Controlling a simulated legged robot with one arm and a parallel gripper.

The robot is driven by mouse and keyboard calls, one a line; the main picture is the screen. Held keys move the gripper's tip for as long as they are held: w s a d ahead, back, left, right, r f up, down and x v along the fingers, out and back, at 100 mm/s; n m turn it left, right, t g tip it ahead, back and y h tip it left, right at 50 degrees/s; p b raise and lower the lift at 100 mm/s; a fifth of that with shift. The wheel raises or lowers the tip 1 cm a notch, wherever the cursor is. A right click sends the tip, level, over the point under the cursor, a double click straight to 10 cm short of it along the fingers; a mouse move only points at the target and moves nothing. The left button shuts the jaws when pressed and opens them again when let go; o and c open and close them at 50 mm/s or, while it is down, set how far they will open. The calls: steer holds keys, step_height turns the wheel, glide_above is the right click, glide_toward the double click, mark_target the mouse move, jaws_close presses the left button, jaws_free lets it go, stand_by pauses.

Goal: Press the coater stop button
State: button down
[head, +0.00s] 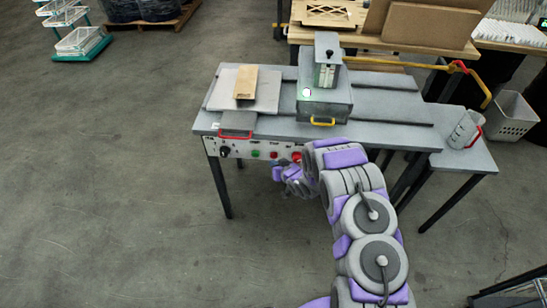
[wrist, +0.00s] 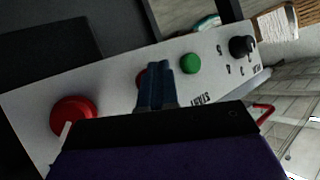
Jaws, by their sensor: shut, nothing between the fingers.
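The coater's white control panel (head: 240,151) runs along the front edge of the grey table. It carries a black knob (head: 225,151), a green button (head: 255,154), a small red button (head: 274,155) and a large red button (head: 297,157). In the wrist view, the green button (wrist: 191,63) has a START label near it. The small red button (wrist: 141,77) is mostly hidden behind the fingers of my gripper (wrist: 157,84). The fingers are shut and empty, and line up with this button; contact cannot be told. The large red button (wrist: 73,115) stands clear to the left.
The coater's grey housing (head: 324,108) with a yellow handle stands on the table. A wooden block (head: 246,82) lies on a flat plate, near a red handle (head: 235,135). A metal jug (head: 464,130) stands at right. The floor in front is clear.

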steer(key=shift+w, duration=0.1)
steer(key=shift+w+p, duration=0.3)
steer(key=shift+w+r, duration=0.1)
steer(key=shift+w, duration=0.4)
stand_by(1.0)
steer(key=shift+s, duration=0.1)
steer(key=shift+s+p, duration=0.4)
steer(key=shift+s, duration=0.45)
steer(key=shift+s, duration=0.1)
steer(key=s, duration=0.4)
steer(key=shift+s+a+p, duration=0.1)
steer(key=shift+s+p, duration=0.3)
stand_by(0.5)
